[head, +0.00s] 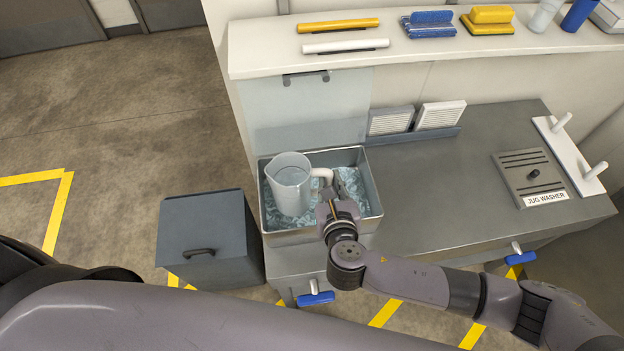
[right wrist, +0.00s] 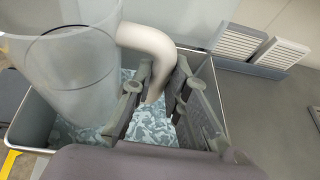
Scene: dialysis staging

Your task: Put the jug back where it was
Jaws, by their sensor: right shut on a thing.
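A translucent jug (head: 288,184) with a pale handle is upright in or just above a metal basin (head: 371,184) of bluish, rippled contents. I cannot tell whether its base touches the basin's bottom. My right gripper (head: 331,196) is shut on the jug's handle, at the jug's right side. In the right wrist view the jug (right wrist: 70,75) fills the left side, and the gripper's fingers (right wrist: 155,100) stand on both sides of the curved handle (right wrist: 150,42). The left gripper does not show.
A jug washer (head: 530,172) and a white rack with two pegs (head: 568,150) stand on the right of the steel counter (head: 440,190). A grey bin (head: 203,230) stands on the left. The counter's middle is clear.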

